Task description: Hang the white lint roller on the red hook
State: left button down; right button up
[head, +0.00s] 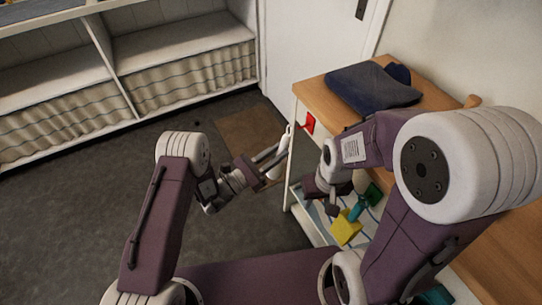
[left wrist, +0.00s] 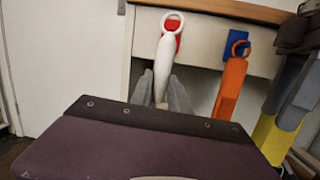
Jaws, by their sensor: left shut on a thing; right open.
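My left gripper (head: 274,164) is shut on the white lint roller (head: 285,143), which is upright beside the end of the wooden-topped cabinet. The roller (left wrist: 164,58) also shows in the left wrist view, with its ring at the top and the left gripper's fingers (left wrist: 160,92) around its lower part. The red hook (head: 308,123) is on the cabinet's end panel. In the left wrist view the ring overlaps the red hook (left wrist: 170,42); I cannot tell whether it is around the peg. My right gripper (head: 328,196) is open, in front of the cabinet.
An orange roller (left wrist: 231,82) hangs at a blue hook (left wrist: 238,47) to the right of the red one. A yellow item (head: 346,227) is near my right gripper. Dark folded cloth (head: 372,88) lies on the cabinet top (head: 312,88). The floor to the left is clear.

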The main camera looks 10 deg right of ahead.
pick_arm(q)
jog(key=shift+w+d+f+b, duration=0.1)
jog(key=shift+w+d+b, duration=0.15)
jog(key=shift+d, duration=0.5)
jog(key=shift+w+d+f+b, duration=0.1)
jog(key=shift+w+d+b, duration=0.15)
jog(key=shift+d, duration=0.5)
jog(key=shift+w+d+f+b, duration=0.15)
jog(key=shift+d+b, duration=0.1)
jog(key=shift+d, duration=0.1)
jog(key=shift+w+d+f+b, duration=0.15)
jog(key=shift+d+b, duration=0.1)
jog(key=shift+d, duration=0.1)
